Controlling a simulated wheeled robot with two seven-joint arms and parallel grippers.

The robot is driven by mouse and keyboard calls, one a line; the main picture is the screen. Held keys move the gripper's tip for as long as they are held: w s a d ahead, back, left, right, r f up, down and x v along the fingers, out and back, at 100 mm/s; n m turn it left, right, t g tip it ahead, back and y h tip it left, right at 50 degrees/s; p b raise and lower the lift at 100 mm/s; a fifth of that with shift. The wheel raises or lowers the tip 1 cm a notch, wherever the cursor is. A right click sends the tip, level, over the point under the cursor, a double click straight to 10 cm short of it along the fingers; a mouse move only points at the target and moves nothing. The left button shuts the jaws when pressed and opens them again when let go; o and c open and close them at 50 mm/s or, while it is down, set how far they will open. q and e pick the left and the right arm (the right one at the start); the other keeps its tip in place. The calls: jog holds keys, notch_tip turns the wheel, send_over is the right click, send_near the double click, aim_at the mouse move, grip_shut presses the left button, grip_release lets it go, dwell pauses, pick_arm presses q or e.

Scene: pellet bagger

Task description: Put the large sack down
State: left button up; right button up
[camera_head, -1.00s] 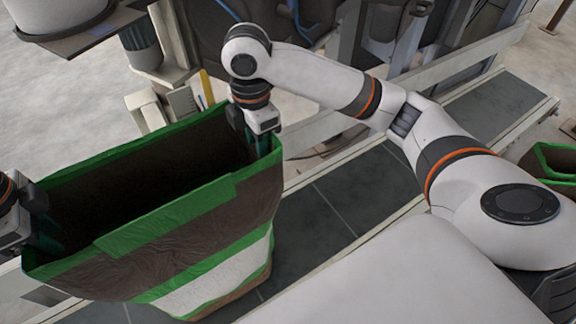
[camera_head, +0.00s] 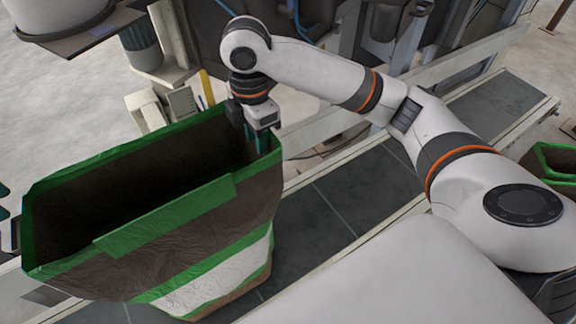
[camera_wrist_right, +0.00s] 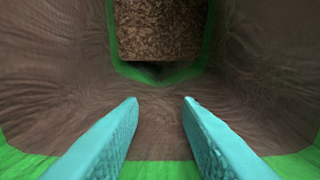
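The large sack (camera_head: 200,231) is brown with green bands and a white stripe. It stands upright with its wide mouth open, apparently resting on the dark conveyor; its underside is mostly hidden. My right gripper (camera_head: 259,143) is at the sack's right rim, pointing down into the mouth. The right wrist view shows its two teal fingers (camera_wrist_right: 160,101) apart, over the sack's brown inner wall (camera_wrist_right: 160,125), with nothing clamped between them.
The conveyor (camera_head: 325,222) runs diagonally to the upper right, with a pale side rail (camera_head: 447,82) behind it. Another green-rimmed sack (camera_head: 556,158) is at the right edge. A machine with a small panel (camera_head: 183,102) stands behind the large sack.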

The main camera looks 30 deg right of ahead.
notch_tip(320, 180, up, 11)
jog(key=shift+r, duration=0.1)
dwell(0.3)
pick_arm(q)
jog(key=shift+s+f, duration=0.1)
pick_arm(e)
jog(key=shift+s, duration=0.1)
dwell(0.3)
